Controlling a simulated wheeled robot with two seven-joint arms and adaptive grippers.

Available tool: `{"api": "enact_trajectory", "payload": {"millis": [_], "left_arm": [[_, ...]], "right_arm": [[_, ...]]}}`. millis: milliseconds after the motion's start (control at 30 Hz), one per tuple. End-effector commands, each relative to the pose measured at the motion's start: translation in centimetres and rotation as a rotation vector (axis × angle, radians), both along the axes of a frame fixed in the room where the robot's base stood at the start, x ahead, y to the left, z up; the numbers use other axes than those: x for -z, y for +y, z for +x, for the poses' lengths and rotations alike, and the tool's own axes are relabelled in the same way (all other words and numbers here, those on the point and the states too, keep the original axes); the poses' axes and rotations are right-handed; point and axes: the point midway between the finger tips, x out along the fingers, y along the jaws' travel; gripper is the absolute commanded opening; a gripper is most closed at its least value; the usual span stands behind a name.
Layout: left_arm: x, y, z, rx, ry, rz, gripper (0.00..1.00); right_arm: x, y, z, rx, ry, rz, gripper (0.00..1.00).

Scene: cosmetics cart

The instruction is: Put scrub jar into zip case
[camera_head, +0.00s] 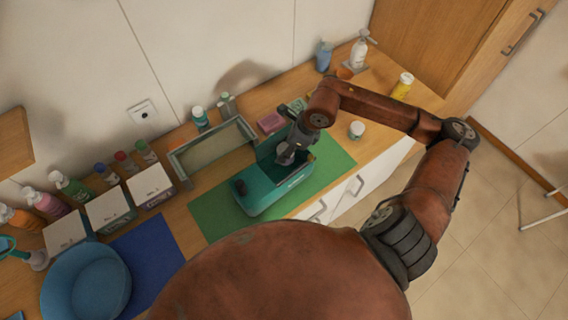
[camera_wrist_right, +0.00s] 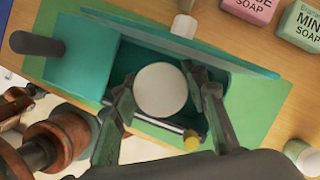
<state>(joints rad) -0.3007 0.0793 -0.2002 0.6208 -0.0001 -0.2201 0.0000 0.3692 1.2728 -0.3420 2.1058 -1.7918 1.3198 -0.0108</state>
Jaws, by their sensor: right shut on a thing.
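The teal zip case (camera_head: 270,199) lies open on the green mat, its lid flap raised along the back edge. The case also fills much of the right wrist view (camera_wrist_right: 82,66), where its dark inside shows. The scrub jar, seen from above as a round white lid (camera_wrist_right: 160,89), is between the fingers of my right gripper (camera_wrist_right: 158,84). The jar is over or inside the case's open compartment; whether it touches the bottom I cannot tell. In the head view my right gripper (camera_head: 290,148) points down into the case and mostly hides the jar. My left gripper is not in view.
A green mat (camera_head: 215,215) lies under the case. A shallow tray (camera_head: 180,163) is behind it, and soap boxes (camera_head: 270,122) stand near the lid. A white-lidded jar (camera_head: 356,130) is to the right. A blue bowl (camera_head: 85,285) and white boxes are at left.

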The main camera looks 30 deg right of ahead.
Motion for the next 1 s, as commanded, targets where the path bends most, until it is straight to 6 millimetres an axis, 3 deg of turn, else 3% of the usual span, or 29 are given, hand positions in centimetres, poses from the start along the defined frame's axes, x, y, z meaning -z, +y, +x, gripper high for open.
{"api": "enact_trajectory", "payload": {"millis": [333, 567, 733, 1000], "left_arm": [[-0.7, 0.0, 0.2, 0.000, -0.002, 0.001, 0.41], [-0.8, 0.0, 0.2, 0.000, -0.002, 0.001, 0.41], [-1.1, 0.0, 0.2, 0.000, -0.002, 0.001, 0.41], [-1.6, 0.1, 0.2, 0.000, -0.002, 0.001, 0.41]], "right_arm": [[5.8, 0.0, -0.2, 0.001, 0.003, 0.004, 0.14], [7.4, 0.0, -0.2, 0.001, 0.002, 0.002, 0.14], [9.7, 0.0, -0.2, 0.003, 0.004, 0.003, 0.14], [10.3, 0.0, 0.2, 0.001, 0.000, 0.000, 0.14]]}}
